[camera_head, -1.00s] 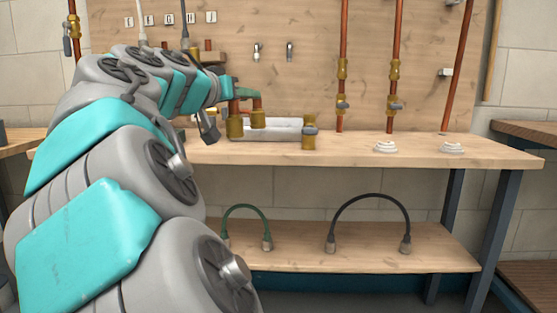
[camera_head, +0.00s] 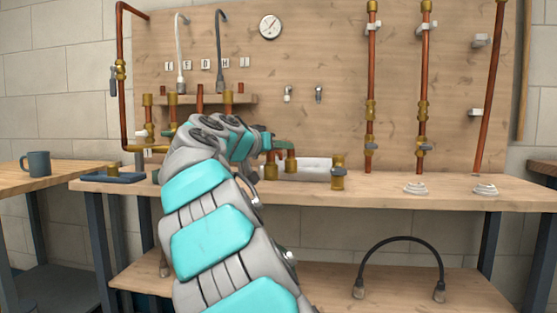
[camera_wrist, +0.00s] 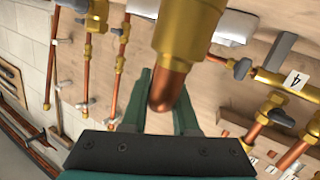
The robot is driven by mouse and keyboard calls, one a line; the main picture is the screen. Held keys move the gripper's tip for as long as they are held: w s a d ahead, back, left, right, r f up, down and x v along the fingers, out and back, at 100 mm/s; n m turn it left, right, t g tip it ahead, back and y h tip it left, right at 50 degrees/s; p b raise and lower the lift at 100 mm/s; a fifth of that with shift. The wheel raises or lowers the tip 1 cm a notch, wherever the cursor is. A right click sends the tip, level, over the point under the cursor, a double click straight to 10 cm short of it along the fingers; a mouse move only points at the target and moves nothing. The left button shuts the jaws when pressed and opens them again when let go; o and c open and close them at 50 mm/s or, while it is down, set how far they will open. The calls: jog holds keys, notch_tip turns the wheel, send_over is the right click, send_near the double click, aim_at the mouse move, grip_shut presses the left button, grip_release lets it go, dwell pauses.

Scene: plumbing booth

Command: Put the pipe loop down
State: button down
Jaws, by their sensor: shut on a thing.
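The pipe loop, a copper bend with brass ends, is in my gripper. My gripper is shut on the loop. I cannot tell whether the loop's ends touch the workbench (camera_head: 390,190). My arm hides part of the bench to the left.
The white roll (camera_head: 308,169) and a brass valve (camera_head: 338,173) stand close on the right. Upright copper pipes (camera_head: 370,80) rise behind. White coils (camera_head: 415,188) lie farther right. A blue tray (camera_head: 112,177) is on the left. The front middle right of the bench is clear.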

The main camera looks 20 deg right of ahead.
jog(key=shift+w+d+f, duration=0.25)
jog(key=shift+w+f, duration=0.4)
jog(key=shift+w, duration=0.05)
jog(key=shift+w+d+f, duration=0.2)
jog(key=shift+w+f, duration=0.4)
jog(key=shift+w, duration=0.05)
jog(key=shift+w+d+f, duration=0.25)
jog(key=shift+w+f, duration=0.4)
jog(key=shift+w, duration=0.05)
jog(key=shift+b, duration=0.3)
jog(key=shift+f, duration=0.15)
jog(key=c, duration=0.7)
grip_release()
jog(key=shift+r, duration=0.2)
jog(key=v, duration=1.2)
